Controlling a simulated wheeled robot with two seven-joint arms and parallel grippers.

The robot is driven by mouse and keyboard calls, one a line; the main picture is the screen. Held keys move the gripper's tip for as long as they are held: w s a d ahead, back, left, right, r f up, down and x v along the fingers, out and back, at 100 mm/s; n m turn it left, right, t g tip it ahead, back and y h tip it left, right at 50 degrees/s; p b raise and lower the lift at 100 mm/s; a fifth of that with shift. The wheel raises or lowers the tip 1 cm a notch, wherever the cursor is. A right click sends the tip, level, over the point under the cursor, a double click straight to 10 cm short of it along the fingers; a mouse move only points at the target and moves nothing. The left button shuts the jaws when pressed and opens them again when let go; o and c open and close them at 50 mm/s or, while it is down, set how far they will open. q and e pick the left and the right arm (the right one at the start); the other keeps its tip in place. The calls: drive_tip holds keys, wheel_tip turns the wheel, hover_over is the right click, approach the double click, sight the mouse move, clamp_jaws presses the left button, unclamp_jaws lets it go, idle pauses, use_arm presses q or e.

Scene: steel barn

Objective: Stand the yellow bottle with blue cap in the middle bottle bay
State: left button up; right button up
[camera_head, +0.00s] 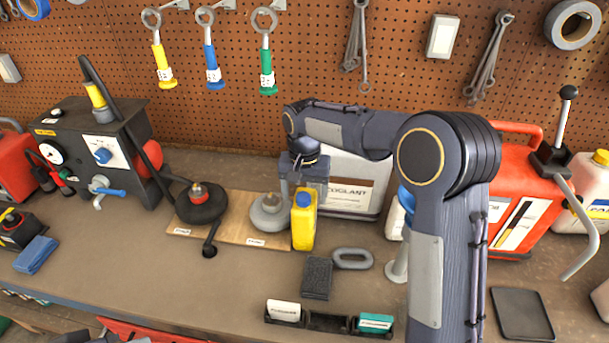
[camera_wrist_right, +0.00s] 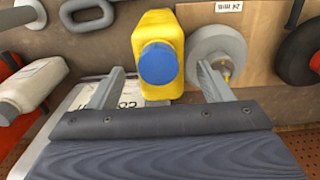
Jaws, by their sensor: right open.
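The yellow bottle with blue cap (camera_head: 303,226) stands upright on the bench, at the front right of a wooden board. It also shows in the right wrist view (camera_wrist_right: 158,25), with its blue cap facing the camera. My right gripper (camera_head: 304,172) is open, just behind the bottle in the head view. In the right wrist view its two fingers (camera_wrist_right: 160,70) lie either side of the cap, with gaps on both sides. A dark holder (camera_head: 328,322) at the front edge has a white block left, a teal block right and an empty middle; I cannot tell whether it is the bottle bays.
A white coolant container (camera_head: 355,185) stands behind the bottle. Round grey and black pieces sit on the wooden board (camera_head: 232,232). A dark block (camera_head: 317,278) and a grey oval link (camera_head: 352,259) lie in front. Bare bench (camera_head: 190,285) is clear at front left.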

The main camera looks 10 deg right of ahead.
wheel_tip(320, 180, up, 8)
drive_tip(key=shift+f, duration=0.1)
drive_tip(key=shift+s+d, duration=0.1)
drive_tip(key=s+d+r+n+t+y, duration=0.15)
drive_tip(key=s+d, duration=0.25)
drive_tip(key=s, duration=0.4)
drive_tip(key=s+d+r+t+y, duration=0.15)
drive_tip(key=s+d, duration=0.25)
drive_tip(key=s, duration=0.4)
drive_tip(key=s+a+f+t, duration=0.1)
drive_tip(key=s+f, duration=0.1)
drive_tip(key=s, duration=0.5)
drive_tip(key=s+f+n+t, duration=0.1)
drive_tip(key=s+f, duration=0.2)
drive_tip(key=s, duration=0.4)
drive_tip(key=shift+a+f+t+y, duration=0.25)
drive_tip(key=shift+a+t+y, duration=0.05)
drive_tip(key=shift+a+y, duration=0.1)
drive_tip(key=shift+o, duration=0.5)
drive_tip(key=shift+s+f+n, duration=0.25)
drive_tip(key=shift+f, duration=0.1)
